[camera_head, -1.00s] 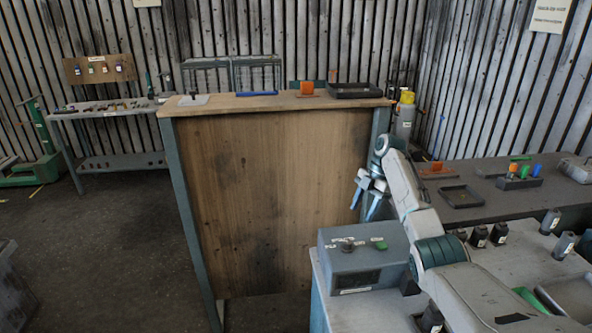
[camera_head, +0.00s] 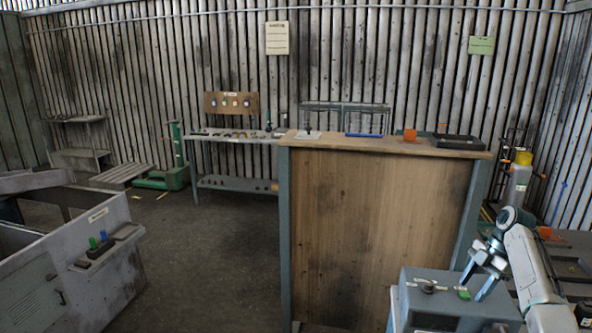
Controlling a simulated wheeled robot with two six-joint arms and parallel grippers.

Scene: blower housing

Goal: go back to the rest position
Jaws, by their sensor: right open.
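My right gripper (camera_head: 481,274) is at the lower right, on the end of my white and teal right arm (camera_head: 530,262). Its two fingers are apart, pointing down and to the left, with nothing seen between them. It shows just above and behind the grey control box (camera_head: 449,302) with a green button. My left gripper and left arm are not in view.
A wooden-fronted bench (camera_head: 380,235) stands in the middle, with a dark tray (camera_head: 457,142), an orange block (camera_head: 410,135) and a blue item (camera_head: 364,135) on top. A grey cabinet (camera_head: 35,275) stands at the left. The floor (camera_head: 205,250) between them is clear.

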